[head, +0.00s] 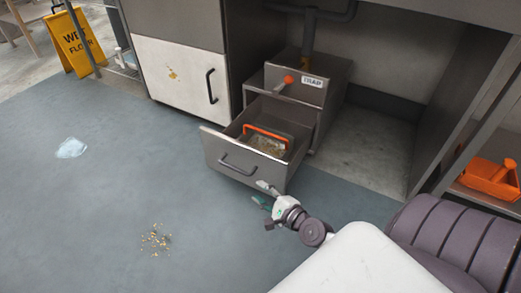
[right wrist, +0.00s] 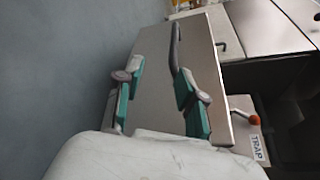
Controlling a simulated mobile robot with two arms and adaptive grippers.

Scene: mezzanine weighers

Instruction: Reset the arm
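My right gripper (head: 262,194) is low in front of the pulled-out drawer (head: 228,150), near the right end of its front. In the right wrist view the gripper (right wrist: 158,88) has its two green-padded fingers spread apart with nothing between them. The drawer front (right wrist: 150,80) fills the background there, and its dark handle (right wrist: 175,48) shows beyond the right finger. In the head view the handle (head: 238,166) is left of the gripper, apart from it. My left gripper is not in view.
The drawer holds an orange-handled basket (head: 268,140) with debris. Behind it stands a box labelled TRAP with an orange-knobbed lever (head: 284,82). Crumbs (head: 156,240) and a clear sheet (head: 71,148) lie on the floor. A yellow wet-floor sign (head: 80,42) stands far left. The left floor is mostly free.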

